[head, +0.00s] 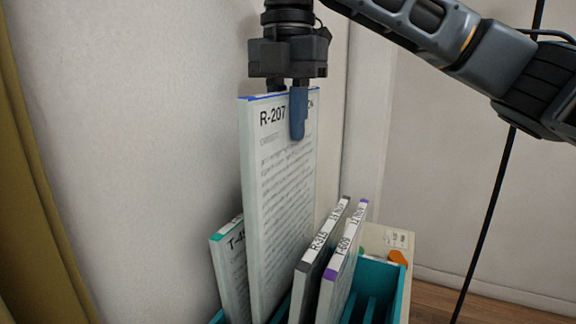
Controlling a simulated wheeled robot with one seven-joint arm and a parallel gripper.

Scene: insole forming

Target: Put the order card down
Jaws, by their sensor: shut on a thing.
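The order card (280,200) is a tall white panel with a blue top edge, lines of print and the label R-207. My gripper (294,110) is shut on its top edge from above, with one blue finger across the printed face. The card stands upright, higher than the cards around it. Its lower end is down among them at the teal rack (393,277). Whether its bottom touches the rack is hidden.
Card T-4 (230,265), its label partly covered, stands left of the held card. Cards R-315 (318,262) and T-609 (342,265) lean at the right. A pale card with an orange shape (397,257) is behind them. A wall rises close behind the rack.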

